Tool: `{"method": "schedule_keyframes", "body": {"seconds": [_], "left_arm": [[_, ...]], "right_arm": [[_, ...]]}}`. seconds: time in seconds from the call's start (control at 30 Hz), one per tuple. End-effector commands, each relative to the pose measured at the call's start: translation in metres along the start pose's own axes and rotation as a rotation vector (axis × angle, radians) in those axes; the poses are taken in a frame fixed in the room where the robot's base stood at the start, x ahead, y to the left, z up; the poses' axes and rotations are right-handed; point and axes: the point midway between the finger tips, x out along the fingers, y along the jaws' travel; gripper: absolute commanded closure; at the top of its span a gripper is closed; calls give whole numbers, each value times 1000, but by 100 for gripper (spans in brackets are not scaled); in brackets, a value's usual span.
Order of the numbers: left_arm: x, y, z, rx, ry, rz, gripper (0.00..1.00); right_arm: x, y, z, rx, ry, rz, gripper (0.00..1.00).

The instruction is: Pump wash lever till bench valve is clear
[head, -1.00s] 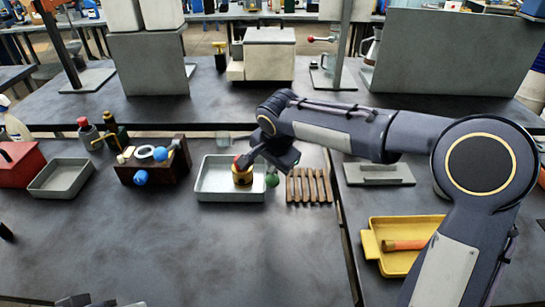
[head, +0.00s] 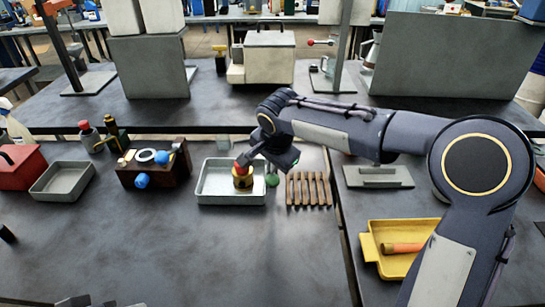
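A brass fitting with a red top (head: 243,182) stands in a shallow light-grey tray (head: 205,194) at mid-table. Which part is the wash lever and which the bench valve is not certain from this view. My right gripper (head: 244,163) reaches in from the right, with its fingers at the red top. Whether the fingers are closed on it is too small to tell. At the bottom left edge, small grey parts (head: 73,301) show that may be my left gripper; the rest is cut off.
A dark brown block with blue knobs (head: 152,165), a grey tray (head: 62,180) and a red box (head: 20,167) stand to the left. A slatted wooden rack (head: 309,189) and a yellow tray (head: 371,245) are to the right.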

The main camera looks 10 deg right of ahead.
Motion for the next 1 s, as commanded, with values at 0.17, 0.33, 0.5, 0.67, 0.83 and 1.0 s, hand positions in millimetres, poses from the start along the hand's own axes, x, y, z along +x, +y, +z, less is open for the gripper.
{"method": "schedule_keyframes", "body": {"seconds": [0.17,0.33,0.5,0.67,0.83,1.0], "left_arm": [[-9,4,-5,0,0,0,52],[-16,8,-8,0,0,0,52],[-23,11,-12,0,0,0,52],[-30,14,-15,0,0,0,52],[-34,16,-17,0,0,0,52],[-34,16,-17,0,0,0,52]], "right_arm": [[-9,-6,-7,2,2,1,100],[-16,-11,-13,2,2,2,100],[-24,-16,-18,1,2,1,100],[-30,-21,-22,2,1,2,100],[-35,-25,-26,1,2,1,100],[-35,-26,-27,1,2,1,100]]}}
